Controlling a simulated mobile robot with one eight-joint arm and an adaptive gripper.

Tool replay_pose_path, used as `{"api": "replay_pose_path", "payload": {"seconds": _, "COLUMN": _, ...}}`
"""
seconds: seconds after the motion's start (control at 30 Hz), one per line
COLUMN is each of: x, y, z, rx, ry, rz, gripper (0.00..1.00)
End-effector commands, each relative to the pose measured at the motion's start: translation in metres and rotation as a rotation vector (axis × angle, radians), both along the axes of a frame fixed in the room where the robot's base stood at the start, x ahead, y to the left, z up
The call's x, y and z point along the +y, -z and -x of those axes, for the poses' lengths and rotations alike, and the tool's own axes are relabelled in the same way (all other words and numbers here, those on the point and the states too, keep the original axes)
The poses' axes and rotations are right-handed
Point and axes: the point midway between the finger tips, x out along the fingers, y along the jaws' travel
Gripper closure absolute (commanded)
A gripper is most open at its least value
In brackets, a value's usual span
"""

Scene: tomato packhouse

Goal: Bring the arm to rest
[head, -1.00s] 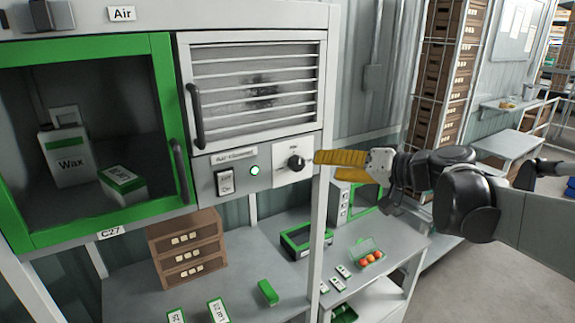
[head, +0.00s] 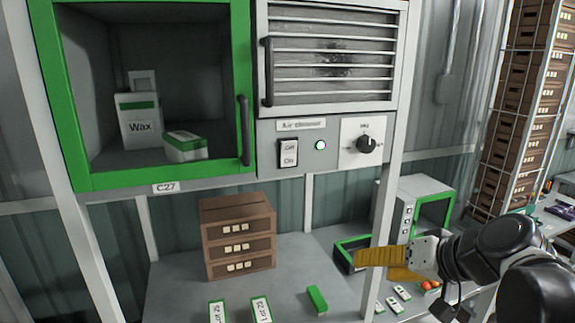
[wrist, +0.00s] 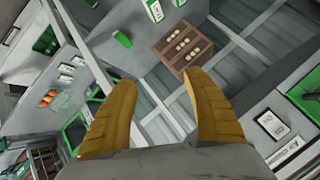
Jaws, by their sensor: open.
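My gripper (head: 372,264) is at the lower right of the head view, in front of the right part of the workbench and below the air cleaner's control panel. Its two yellow fingers (wrist: 160,112) stand apart in the wrist view, with nothing between them. The gripper touches nothing that I can see. My arm reaches in from the right edge of the head view.
A post (head: 390,190) stands near my gripper.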

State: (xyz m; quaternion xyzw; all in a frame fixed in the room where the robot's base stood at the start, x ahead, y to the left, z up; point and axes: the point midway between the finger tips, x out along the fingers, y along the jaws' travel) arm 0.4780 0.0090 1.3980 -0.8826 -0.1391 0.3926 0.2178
Motion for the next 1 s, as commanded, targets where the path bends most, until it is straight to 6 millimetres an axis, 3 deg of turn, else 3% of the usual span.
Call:
{"api": "replay_pose_path", "payload": {"seconds": 0.03, "x": 0.007, "y": 0.049, "z": 0.014, "rx": 0.026, "ry": -0.005, "rz": 0.042, "gripper": 0.41}}
{"api": "replay_pose_path", "payload": {"seconds": 0.1, "x": 0.012, "y": 0.091, "z": 0.032, "rx": 0.062, "ry": -0.002, "rz": 0.108, "gripper": 0.41}}
{"api": "replay_pose_path", "payload": {"seconds": 0.3, "x": 0.01, "y": 0.205, "z": 0.08, "rx": 0.118, "ry": 0.016, "rz": 0.302, "gripper": 0.41}}
{"api": "replay_pose_path", "payload": {"seconds": 0.43, "x": 0.003, "y": 0.259, "z": 0.101, "rx": 0.124, "ry": 0.03, "rz": 0.411, "gripper": 0.41}}
{"api": "replay_pose_path", "payload": {"seconds": 0.5, "x": -0.001, "y": 0.278, "z": 0.108, "rx": 0.12, "ry": 0.037, "rz": 0.455, "gripper": 0.41}}
{"api": "replay_pose_path", "payload": {"seconds": 0.63, "x": -0.006, "y": 0.297, "z": 0.116, "rx": 0.112, "ry": 0.045, "rz": 0.507, "gripper": 0.41}}
{"api": "replay_pose_path", "payload": {"seconds": 1.0, "x": -0.008, "y": 0.299, "z": 0.117, "rx": 0.11, "ry": 0.049, "rz": 0.52, "gripper": 0.41}}
